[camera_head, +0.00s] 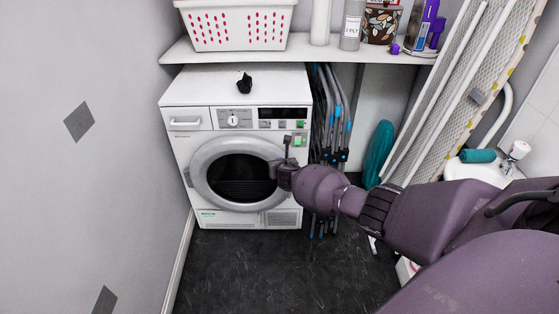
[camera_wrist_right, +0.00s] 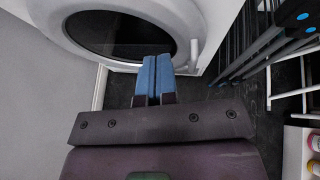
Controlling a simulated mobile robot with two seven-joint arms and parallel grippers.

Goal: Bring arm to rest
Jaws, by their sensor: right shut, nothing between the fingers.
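My right arm reaches in from the right in the head view. Its gripper (camera_head: 274,169) is in front of the right side of the dryer's round door. In the right wrist view the blue fingers of the right gripper (camera_wrist_right: 153,73) are pressed together with nothing between them. They point toward the lower rim of the door, and I cannot tell whether they touch it. The white dryer (camera_head: 221,119) stands against the wall; its door (camera_head: 208,154) with dark glass looks closed. The door also shows in the wrist view (camera_wrist_right: 62,16). My left gripper is not in view.
A small black object (camera_head: 244,84) lies on the dryer. Folded racks (camera_head: 330,110) stand right of it. A shelf (camera_head: 335,53) above holds a white basket (camera_head: 236,28) and bottles. An ironing board (camera_head: 470,90) leans near a basin (camera_head: 480,168). The dark floor (camera_head: 245,265) in front is clear.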

